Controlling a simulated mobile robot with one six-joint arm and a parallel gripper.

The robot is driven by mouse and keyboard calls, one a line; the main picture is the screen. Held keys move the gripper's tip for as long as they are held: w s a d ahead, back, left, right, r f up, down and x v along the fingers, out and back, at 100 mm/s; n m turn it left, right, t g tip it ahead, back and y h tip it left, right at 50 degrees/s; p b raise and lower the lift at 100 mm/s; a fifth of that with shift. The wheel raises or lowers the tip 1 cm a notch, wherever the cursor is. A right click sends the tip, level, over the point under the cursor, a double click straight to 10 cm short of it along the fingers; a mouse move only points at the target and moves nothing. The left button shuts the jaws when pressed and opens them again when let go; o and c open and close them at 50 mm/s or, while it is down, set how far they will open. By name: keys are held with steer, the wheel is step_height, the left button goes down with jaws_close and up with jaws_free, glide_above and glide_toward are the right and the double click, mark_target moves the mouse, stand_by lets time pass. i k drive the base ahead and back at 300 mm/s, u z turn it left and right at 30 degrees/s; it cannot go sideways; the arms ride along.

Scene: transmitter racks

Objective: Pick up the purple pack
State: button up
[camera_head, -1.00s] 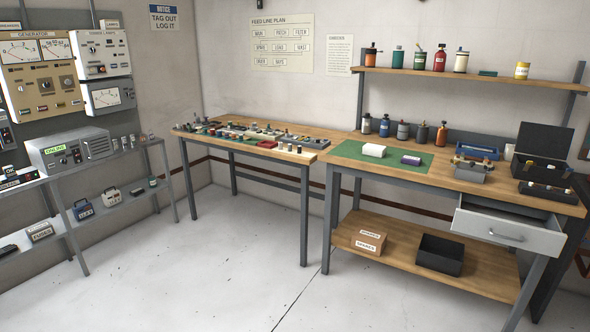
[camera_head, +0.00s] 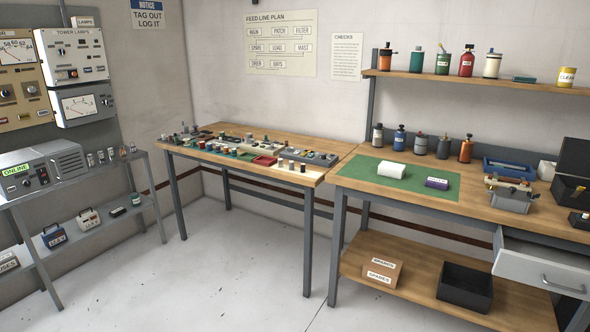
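The purple pack (camera_head: 437,183) is a small box with a pale label. It lies on the green mat (camera_head: 357,170) on the right workbench, near the mat's right edge. A white block (camera_head: 392,171) lies to its left on the same mat, a little apart from it. The pack is in plain view with nothing in front of it. My gripper is not in view.
A grey vise (camera_head: 512,200) stands right of the mat. An open drawer (camera_head: 545,268) juts from the bench front. A second bench (camera_head: 310,176) with many small parts adjoins on the left. The floor (camera_head: 235,275) in front is clear.

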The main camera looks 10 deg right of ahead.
mark_target(433, 182)
steer(key=i, duration=1.1)
steer(key=u, duration=0.9)
steer(key=i, duration=0.5)
steer(key=z, duration=0.95)
